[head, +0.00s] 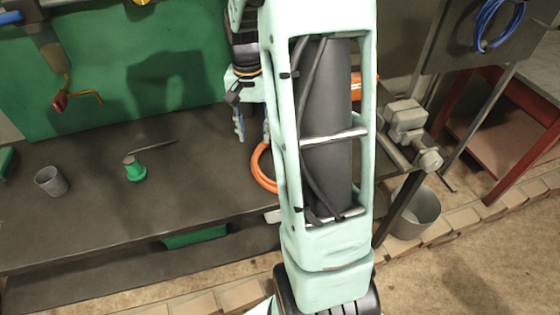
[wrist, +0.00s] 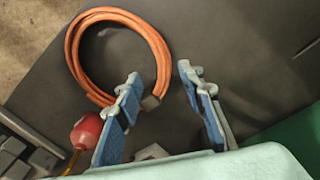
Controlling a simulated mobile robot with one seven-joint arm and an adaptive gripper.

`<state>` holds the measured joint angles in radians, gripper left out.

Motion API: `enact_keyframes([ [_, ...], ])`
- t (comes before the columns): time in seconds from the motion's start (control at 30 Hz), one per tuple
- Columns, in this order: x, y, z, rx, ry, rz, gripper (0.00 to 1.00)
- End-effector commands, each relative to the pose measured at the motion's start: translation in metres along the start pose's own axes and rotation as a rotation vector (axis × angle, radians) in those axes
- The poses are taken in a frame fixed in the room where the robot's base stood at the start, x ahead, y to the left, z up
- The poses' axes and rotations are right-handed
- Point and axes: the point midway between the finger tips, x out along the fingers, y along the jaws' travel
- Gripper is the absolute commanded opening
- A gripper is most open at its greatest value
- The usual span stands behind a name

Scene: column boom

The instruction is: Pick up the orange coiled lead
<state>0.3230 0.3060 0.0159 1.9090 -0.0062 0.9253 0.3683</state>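The orange coiled lead (head: 262,172) lies on the dark bench top in the head view, its right part hidden behind my arm. In the wrist view the lead (wrist: 78,62) is a ring of several turns, with a small grey piece at its lower right. My gripper (wrist: 159,72) is open and empty, with blue pads on its two fingers. In the head view my gripper (head: 239,122) hangs above the bench, behind the lead.
A grey cup (head: 51,181) and a green spool-like item (head: 135,171) stand on the bench left. A grey vise (head: 405,122) is at the bench's right end, with a grey bucket (head: 417,210) below. A red ball (wrist: 87,131) shows near the left finger. Bench between spool and lead is clear.

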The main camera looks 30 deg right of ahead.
Motion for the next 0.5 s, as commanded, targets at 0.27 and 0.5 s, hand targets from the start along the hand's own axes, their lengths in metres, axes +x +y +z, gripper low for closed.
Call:
enact_keyframes([
  [0.27, 0.037, 0.0, 0.001, 0.0, -0.003, 0.0, 0.36],
  [0.5, 0.064, -0.001, 0.006, 0.0, -0.007, 0.002, 0.36],
])
